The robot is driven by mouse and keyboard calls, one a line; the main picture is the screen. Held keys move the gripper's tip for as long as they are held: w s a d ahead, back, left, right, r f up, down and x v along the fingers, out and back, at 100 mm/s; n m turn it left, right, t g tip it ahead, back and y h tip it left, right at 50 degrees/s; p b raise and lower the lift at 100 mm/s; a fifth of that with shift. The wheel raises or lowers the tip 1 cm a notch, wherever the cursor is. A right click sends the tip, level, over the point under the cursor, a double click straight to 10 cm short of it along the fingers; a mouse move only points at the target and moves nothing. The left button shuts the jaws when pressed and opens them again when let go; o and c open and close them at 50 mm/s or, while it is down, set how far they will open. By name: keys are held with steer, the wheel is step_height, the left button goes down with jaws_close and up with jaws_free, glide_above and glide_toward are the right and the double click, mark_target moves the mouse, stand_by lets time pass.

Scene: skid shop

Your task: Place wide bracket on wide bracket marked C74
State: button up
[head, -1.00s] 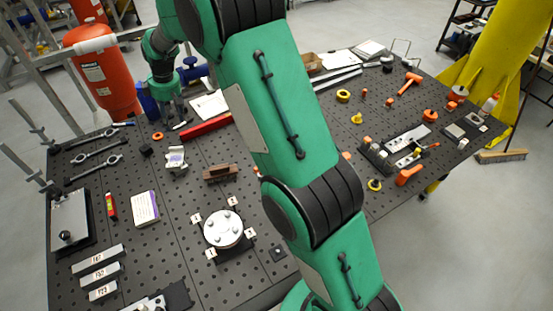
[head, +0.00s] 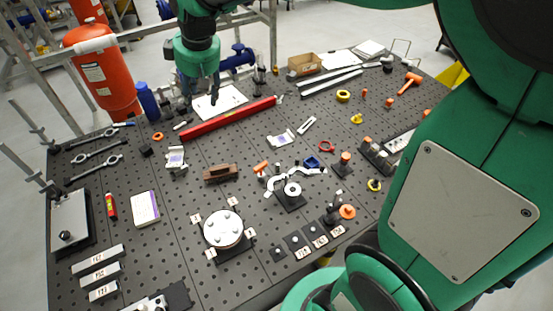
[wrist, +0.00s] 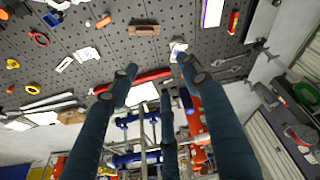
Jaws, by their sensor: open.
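My gripper (head: 200,98) hangs over the back left of the table, open and empty. Its spread fingers (wrist: 160,85) also show in the wrist view. Two pale metal bracket-like parts with purplish labels lie on the table: one (head: 175,157) in front of the gripper to its left, one (head: 281,138) right of centre. They show in the wrist view too, one (wrist: 178,47) near a fingertip, the other (wrist: 87,54) farther left. I cannot tell which is the wide bracket. Small black plates with white tags (head: 318,241) sit at the front edge; C74 cannot be read with certainty.
A red bar (head: 228,119) lies across the back. A brown block (head: 220,173), a round flange fixture (head: 223,229) and a curved clamp fixture (head: 292,190) stand mid-table. A red tank (head: 100,75) is beyond the left edge. Bare table lies between the parts.

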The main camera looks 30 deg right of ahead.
steer(key=s+d+m+t, duration=0.1)
steer(key=s+d+m, duration=0.2)
steer(key=s, duration=1.2)
steer(key=s+d+m+t+h, duration=0.1)
steer(key=s+d+m, duration=0.2)
steer(key=s, duration=1.2)
steer(key=shift+s+r, duration=0.2)
steer(key=shift+r, duration=0.15)
steer(key=shift+d+f, duration=0.1)
step_height(320, 180, down, 18)
steer(key=b, duration=1.8)
